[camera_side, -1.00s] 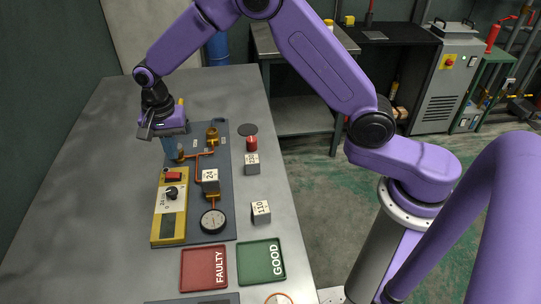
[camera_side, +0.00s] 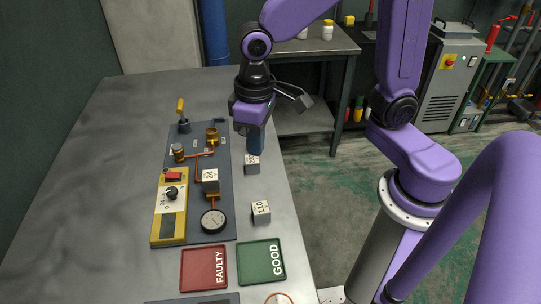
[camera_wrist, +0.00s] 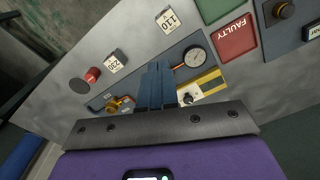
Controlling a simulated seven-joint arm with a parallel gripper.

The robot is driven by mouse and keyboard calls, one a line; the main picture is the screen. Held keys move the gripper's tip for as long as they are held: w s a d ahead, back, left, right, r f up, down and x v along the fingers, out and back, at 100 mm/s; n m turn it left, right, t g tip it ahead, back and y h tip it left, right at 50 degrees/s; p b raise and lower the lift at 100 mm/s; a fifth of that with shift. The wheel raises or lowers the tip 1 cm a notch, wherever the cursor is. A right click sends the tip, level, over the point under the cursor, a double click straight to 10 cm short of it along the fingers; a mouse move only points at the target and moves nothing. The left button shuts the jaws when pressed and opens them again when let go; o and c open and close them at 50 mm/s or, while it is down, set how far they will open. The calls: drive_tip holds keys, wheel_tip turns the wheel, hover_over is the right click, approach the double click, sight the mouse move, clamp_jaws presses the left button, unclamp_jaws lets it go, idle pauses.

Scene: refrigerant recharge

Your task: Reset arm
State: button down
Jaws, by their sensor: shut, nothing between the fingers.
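My gripper (camera_side: 256,143) is shut and empty. In the side view it hangs fingers-down above the right edge of the table, in front of the red cylinder's place and just behind a grey cube. In the wrist view its blue fingers (camera_wrist: 156,88) lie together over the grey-blue panel (camera_wrist: 205,40). The panel (camera_side: 222,226) carries copper pipework (camera_side: 206,153), a brass fitting (camera_side: 212,136), a gauge (camera_side: 213,221), a block marked 24 (camera_side: 210,181) and a yellow meter (camera_side: 169,227). A yellow-handled valve (camera_side: 182,113) stands at its far left corner.
Grey cubes (camera_side: 252,165) and (camera_side: 261,212) stand right of the panel. A red FAULTY tray (camera_side: 195,270) and a green GOOD tray (camera_side: 252,262) lie at the front. A red cylinder (camera_wrist: 92,74) shows in the wrist view. The table's left side is clear.

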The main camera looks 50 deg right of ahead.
drive_tip(key=s+d+n, duration=0.8)
drive_tip(key=s+d, duration=0.1)
drive_tip(key=s, duration=0.5)
drive_tip(key=shift+d, duration=0.3)
